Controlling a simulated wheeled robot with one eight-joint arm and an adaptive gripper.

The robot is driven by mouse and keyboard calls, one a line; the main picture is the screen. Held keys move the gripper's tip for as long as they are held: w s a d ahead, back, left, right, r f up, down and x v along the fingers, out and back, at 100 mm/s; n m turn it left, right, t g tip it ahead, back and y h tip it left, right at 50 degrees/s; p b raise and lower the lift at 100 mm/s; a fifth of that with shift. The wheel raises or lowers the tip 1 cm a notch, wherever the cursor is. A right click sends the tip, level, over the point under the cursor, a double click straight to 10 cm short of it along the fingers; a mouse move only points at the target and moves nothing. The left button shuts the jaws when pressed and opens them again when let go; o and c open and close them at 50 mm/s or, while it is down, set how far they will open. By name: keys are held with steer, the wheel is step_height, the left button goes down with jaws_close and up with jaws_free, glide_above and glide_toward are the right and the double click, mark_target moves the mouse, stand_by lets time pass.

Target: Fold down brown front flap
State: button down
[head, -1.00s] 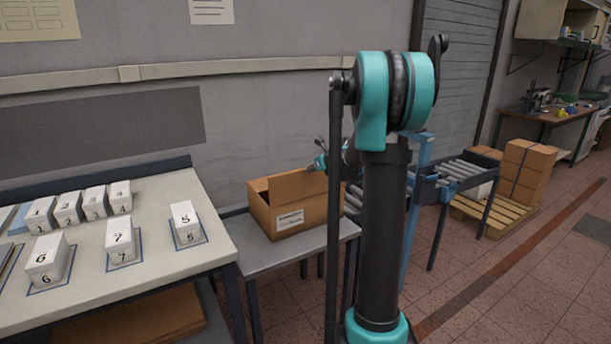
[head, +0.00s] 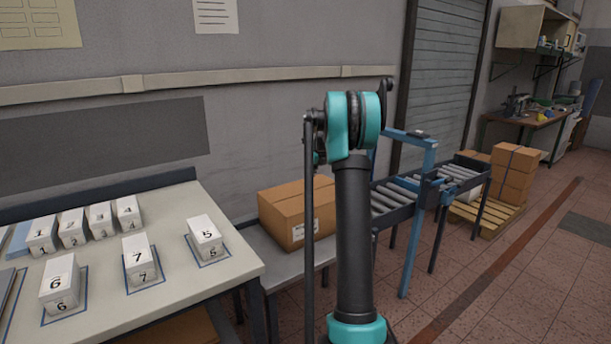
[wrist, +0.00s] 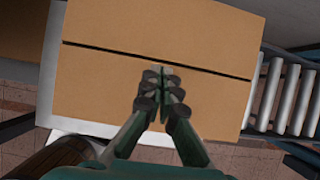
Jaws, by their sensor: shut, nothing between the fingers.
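The brown carton (head: 290,212) stands on a small grey table, and its top looks closed in the head view. In the wrist view, the brown front flap (wrist: 218,100) lies flat beside the back flap (wrist: 150,28), with a thin dark seam between them. My gripper (wrist: 163,78) is shut and empty, pointing down over the front flap close to the seam. I cannot tell whether the fingertips touch the cardboard. In the head view my arm hides the gripper and the carton's right part.
The grey table (head: 287,266) shows around the carton. A roller conveyor (head: 388,200) with a blue frame (head: 418,220) stands just to the right. A bench (head: 175,270) with numbered white blocks is at the left. Strapped cartons (head: 513,178) sit on a pallet farther right.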

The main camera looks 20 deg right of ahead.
steer(key=shift+g, duration=0.5)
steer(key=w+f, duration=0.2)
steer(key=f, duration=0.1)
steer(key=shift+w+a, duration=0.25)
steer(key=shift+a, duration=0.15)
steer(key=shift+x, duration=1.3)
steer(key=shift+r, duration=0.1)
